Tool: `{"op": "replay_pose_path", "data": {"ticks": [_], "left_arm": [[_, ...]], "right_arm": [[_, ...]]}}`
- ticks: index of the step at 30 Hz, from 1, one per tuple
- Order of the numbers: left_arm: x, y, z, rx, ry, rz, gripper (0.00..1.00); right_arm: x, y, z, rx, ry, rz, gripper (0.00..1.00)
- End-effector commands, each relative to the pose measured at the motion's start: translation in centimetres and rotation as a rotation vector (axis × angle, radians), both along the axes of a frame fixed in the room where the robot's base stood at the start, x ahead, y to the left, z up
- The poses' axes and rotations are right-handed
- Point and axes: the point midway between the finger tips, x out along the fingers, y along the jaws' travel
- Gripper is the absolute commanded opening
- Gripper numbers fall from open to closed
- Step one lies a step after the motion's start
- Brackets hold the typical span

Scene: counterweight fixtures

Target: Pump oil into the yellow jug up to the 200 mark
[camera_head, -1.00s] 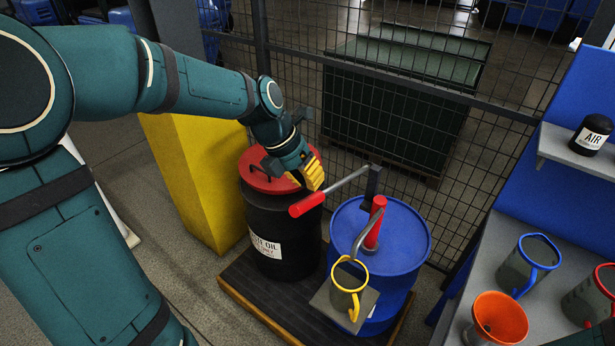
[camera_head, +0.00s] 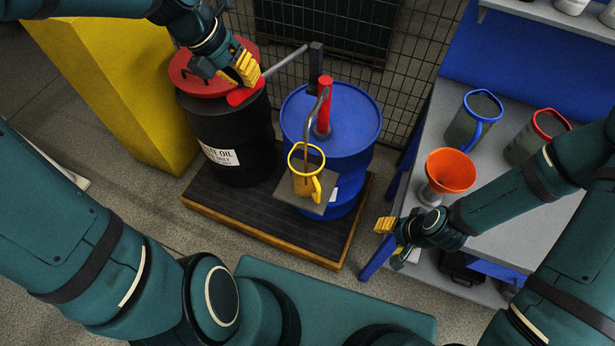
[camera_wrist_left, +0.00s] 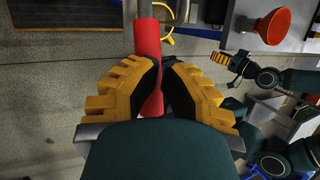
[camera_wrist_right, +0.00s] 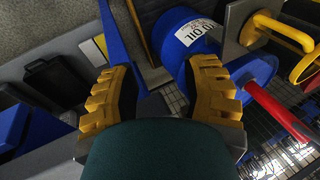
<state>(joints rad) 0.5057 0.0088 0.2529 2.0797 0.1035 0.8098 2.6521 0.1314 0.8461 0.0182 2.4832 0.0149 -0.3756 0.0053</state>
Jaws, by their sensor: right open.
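The yellow-rimmed jug (camera_head: 306,186) stands on a small grey plate (camera_head: 327,203) in front of the blue oil drum (camera_head: 358,133), under the pump spout (camera_head: 318,104). A thin brownish line shows between spout and jug; the oil level and the marks cannot be read. The red pump body (camera_head: 325,95) rises from the drum. My left gripper (camera_head: 247,72) is shut on the red grip of the pump lever; the grip (camera_wrist_left: 148,48) runs between its fingers in the left wrist view. My right gripper (camera_head: 384,225) is open and empty, beside the workbench.
The black waste oil drum (camera_head: 228,135) with a red lid stands left of the blue drum on a dark pallet (camera_head: 240,215). The grey bench (camera_head: 520,215) holds an orange funnel (camera_head: 451,171), a blue-rimmed jug (camera_head: 474,122) and a red-rimmed jug (camera_head: 538,138). Wire fencing stands behind.

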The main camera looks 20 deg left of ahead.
Motion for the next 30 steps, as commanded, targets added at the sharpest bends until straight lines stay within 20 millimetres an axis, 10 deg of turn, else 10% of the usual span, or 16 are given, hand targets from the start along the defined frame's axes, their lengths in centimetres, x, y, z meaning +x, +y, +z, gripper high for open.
{"op": "replay_pose_path", "data": {"ticks": [30], "left_arm": [[-0.1,-0.1,-13.7,-0.002,0.005,-0.002,0.00]], "right_arm": [[-1.3,0.2,-6.9,0.006,0.025,0.026,0.47]]}}
